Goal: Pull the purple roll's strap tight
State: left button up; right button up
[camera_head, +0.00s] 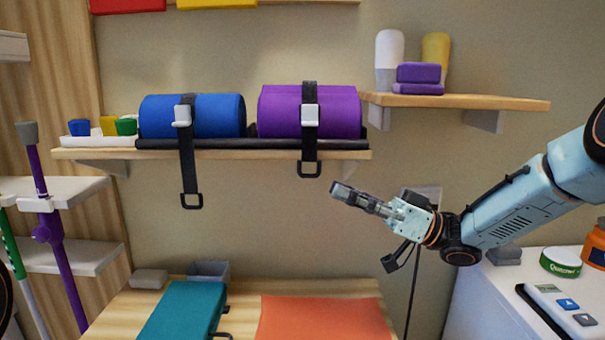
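The purple roll (279,112) lies on the wooden wall shelf, right of a blue roll (219,116). A black strap (308,143) runs over the purple roll through a pale buckle (310,115). Its free end hangs below the shelf edge and ends in a black ring (309,169). My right gripper (338,190) is below and just right of that ring, apart from it, pointing left. Its fingers look close together, but I cannot tell whether they are fully shut. My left gripper is not in view.
The blue roll's strap (188,165) hangs lower, also with a ring. A higher shelf (470,101) at right holds purple blocks (418,78) and two bottles. Below are a teal mat (180,312), an orange mat (318,318) and a white counter (475,310) with jars.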

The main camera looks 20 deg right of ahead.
aim_at(310, 176)
jog(key=x, duration=0.4)
jog(key=b+x, duration=0.1)
jog(key=x, duration=0.1)
jog(key=shift+s+a+r, duration=0.1)
jog(key=shift+s+r, duration=0.05)
jog(key=shift+s, duration=0.1)
jog(key=shift+w+a+r, duration=0.1)
jog(key=shift+w+a, duration=0.1)
jog(key=shift+a, duration=0.1)
jog(key=shift+s+a+r, duration=0.1)
jog(key=shift+r, duration=0.15)
jog(key=shift+w+a+f, duration=0.1)
jog(key=shift+w, duration=0.1)
jog(key=shift+c, duration=1)
jog(key=shift+s, duration=0.1)
grip_shut()
